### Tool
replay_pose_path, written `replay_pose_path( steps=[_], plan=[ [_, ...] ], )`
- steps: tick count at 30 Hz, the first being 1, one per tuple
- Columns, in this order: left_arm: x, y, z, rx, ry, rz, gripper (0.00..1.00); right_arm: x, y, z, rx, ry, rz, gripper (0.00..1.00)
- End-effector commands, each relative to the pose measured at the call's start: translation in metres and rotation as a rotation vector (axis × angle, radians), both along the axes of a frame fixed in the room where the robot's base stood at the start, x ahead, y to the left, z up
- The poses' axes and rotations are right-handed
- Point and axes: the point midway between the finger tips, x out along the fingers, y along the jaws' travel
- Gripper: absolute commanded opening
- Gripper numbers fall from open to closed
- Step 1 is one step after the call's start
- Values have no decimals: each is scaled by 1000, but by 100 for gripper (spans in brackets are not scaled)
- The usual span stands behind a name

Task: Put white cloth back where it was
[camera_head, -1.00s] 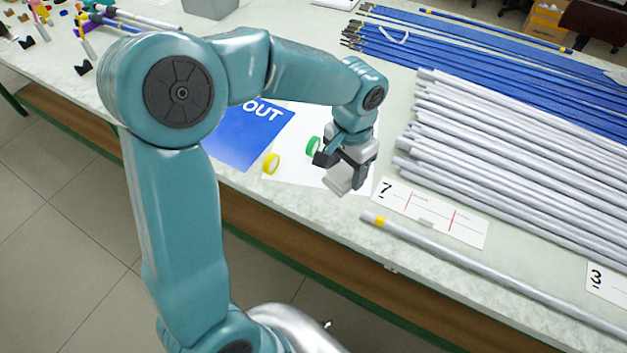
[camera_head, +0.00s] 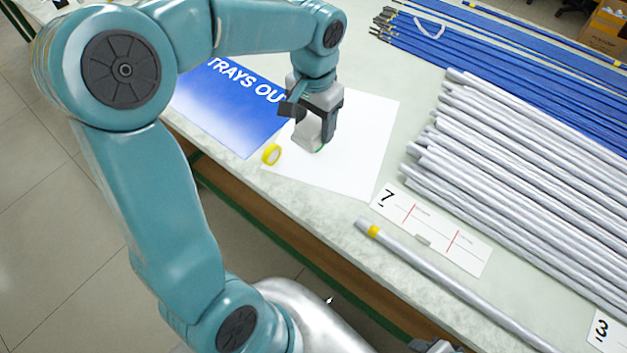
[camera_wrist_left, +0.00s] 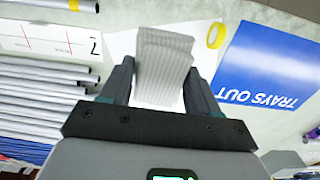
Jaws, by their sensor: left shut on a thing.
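The white cloth (camera_head: 307,136) is a small folded pad with a ribbed face. My left gripper (camera_head: 311,112) is shut on it and holds it low over the white sheet (camera_head: 360,130). In the left wrist view the cloth (camera_wrist_left: 163,62) sits between the two dark fingers of the left gripper (camera_wrist_left: 160,85). I cannot tell whether its lower edge touches the sheet. A green tape roll (camera_head: 319,151) is mostly hidden behind the cloth.
A yellow tape roll (camera_head: 271,154) lies at the sheet's left edge, beside the blue "TRAYS OUT" sign (camera_head: 225,108). Grey rods (camera_head: 520,170), blue rods (camera_head: 500,70), a card marked 7 (camera_head: 440,232) and one yellow-banded rod (camera_head: 450,276) lie to the right.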

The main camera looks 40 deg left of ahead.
Motion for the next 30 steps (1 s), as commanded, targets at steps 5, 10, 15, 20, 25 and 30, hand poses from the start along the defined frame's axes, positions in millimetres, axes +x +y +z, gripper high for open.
replay_pose_path(
  steps=[5,10,15,20,25,30],
  plan=[
    [-6,3,-36,0,9,8,32,0,0,-2,0,0,1,43],
    [-7,3,-87,-2,11,8,32,0,0,-2,0,0,0,43],
    [-6,3,-132,-1,8,8,32,0,0,-3,0,0,0,43],
    [-4,3,-154,1,4,10,32,0,0,-3,0,0,1,43],
    [-4,2,-175,-2,6,9,32,0,0,-4,0,0,0,43],
    [-2,3,-198,0,4,10,32,0,0,-5,0,0,0,43]
  ],
)
